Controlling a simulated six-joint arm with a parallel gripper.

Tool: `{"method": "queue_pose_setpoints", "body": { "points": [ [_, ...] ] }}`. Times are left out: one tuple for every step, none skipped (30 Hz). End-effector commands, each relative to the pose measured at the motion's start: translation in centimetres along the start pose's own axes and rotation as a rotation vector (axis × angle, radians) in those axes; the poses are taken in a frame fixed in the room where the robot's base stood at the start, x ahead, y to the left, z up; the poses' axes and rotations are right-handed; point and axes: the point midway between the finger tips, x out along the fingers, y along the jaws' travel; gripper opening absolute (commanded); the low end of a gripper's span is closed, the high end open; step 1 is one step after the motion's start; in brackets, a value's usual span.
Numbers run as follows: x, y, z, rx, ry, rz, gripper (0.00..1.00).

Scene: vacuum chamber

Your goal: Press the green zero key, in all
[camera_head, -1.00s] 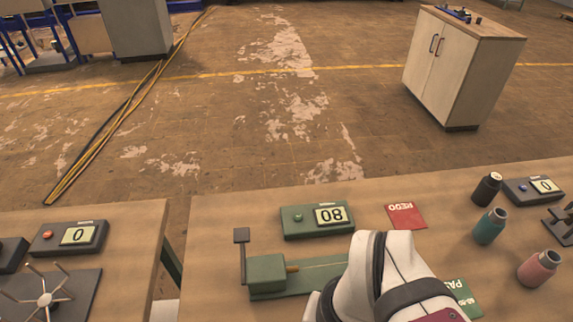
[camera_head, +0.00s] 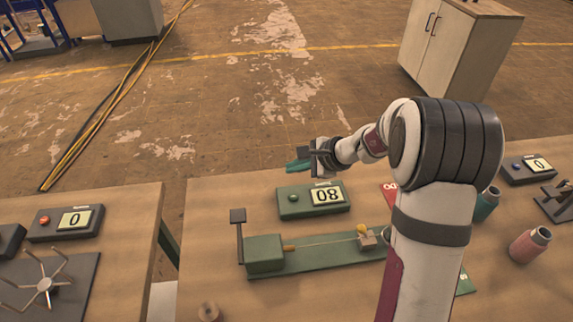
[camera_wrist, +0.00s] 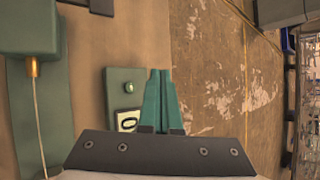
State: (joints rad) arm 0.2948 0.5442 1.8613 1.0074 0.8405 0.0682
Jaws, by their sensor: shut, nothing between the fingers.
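The green display box (camera_head: 313,199) stands near the far edge of the table. My gripper (camera_head: 298,166) has teal fingers, shut together and empty. It appears above and beyond the box in the head view. In the wrist view the closed fingertips (camera_wrist: 159,72) are beside the key, apart from it in the picture; their height is unclear.
A green fixture (camera_head: 265,253) with a lever and a stretched cord stands in front of the box. A pink bottle (camera_head: 530,243) and another display (camera_head: 527,168) are at the right.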

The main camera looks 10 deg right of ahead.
Motion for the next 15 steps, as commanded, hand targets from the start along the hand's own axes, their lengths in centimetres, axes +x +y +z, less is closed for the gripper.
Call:
{"method": "queue_pose_setpoints", "body": {
  "points": [
    [0.5, -0.2, -0.9, 0.027, 0.006, -0.012, 0.0],
    [0.7, -0.4, -1.3, 0.039, 0.01, -0.019, 0.0],
    [0.9, -0.6, -1.7, 0.052, 0.014, -0.027, 0.0],
    [1.0, -0.6, -1.9, 0.058, 0.017, -0.031, 0.0],
    [1.1, -0.7, -2.1, 0.063, 0.018, -0.033, 0.0],
    [1.1, -0.7, -2.2, 0.066, 0.019, -0.036, 0.0],
    [1.1, -0.8, -2.2, 0.068, 0.02, -0.037, 0.0],
    [1.1, -0.8, -2.2, 0.068, 0.02, -0.037, 0.0],
    [1.1, -0.8, -2.2, 0.067, 0.019, -0.037, 0.0],
    [1.1, -0.8, -2.2, 0.067, 0.019, -0.037, 0.0],
    [1.1, -0.8, -2.1, 0.067, 0.019, -0.036, 0.0],
    [1.1, -0.7, -2.1, 0.066, 0.019, -0.036, 0.0],
    [1.1, -0.7, -2.1, 0.066, 0.019, -0.036, 0.0],
    [1.1, -0.7, -2.1, 0.066, 0.019, -0.036, 0.0],
    [1.1, -0.7, -2.2, 0.066, 0.018, -0.035, 0.0]
  ]
}}
